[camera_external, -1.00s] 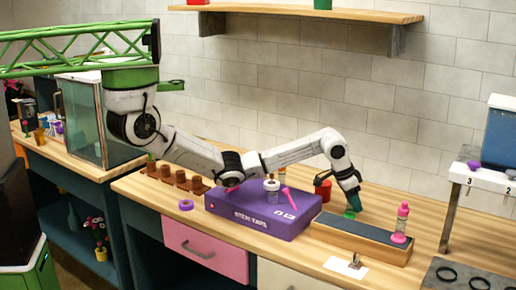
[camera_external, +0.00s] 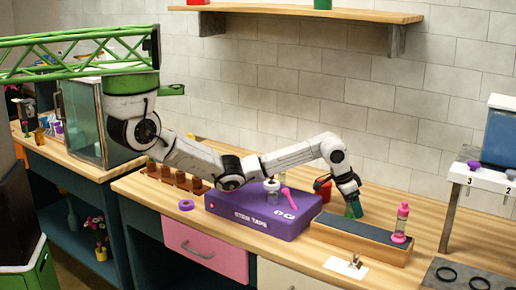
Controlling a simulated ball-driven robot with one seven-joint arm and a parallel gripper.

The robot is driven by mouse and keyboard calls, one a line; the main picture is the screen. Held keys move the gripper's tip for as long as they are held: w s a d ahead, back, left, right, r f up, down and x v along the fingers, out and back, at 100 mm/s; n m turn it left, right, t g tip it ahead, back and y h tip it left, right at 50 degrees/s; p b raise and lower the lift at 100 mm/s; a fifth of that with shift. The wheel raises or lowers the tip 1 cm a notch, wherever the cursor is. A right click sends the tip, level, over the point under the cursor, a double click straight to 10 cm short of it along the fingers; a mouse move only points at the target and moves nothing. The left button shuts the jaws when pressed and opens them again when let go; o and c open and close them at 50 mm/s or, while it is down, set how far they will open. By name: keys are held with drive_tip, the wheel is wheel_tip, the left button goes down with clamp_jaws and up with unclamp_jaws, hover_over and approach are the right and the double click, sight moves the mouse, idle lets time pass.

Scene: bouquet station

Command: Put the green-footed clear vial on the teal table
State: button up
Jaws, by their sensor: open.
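My gripper (camera_external: 354,212) is at the end of the arm, pointing down at the wooden bench behind the long wooden block. It is open. A small green patch (camera_external: 350,211) shows at the fingertips; it may be the foot of the green-footed clear vial, but the clear part cannot be made out. Whether the fingers touch it cannot be told. The long wooden block has a dark teal top (camera_external: 350,232), which may be the teal table.
A purple stem tape box (camera_external: 262,222) lies left of the block, with a small pot and a pink tool on top. A white card with a clip (camera_external: 346,267) lies in front. A white rack (camera_external: 487,180) stands right.

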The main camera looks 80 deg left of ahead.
drive_tip(key=shift+r, duration=0.1)
drive_tip(key=v, duration=1.2)
drive_tip(key=shift+b, duration=0.3)
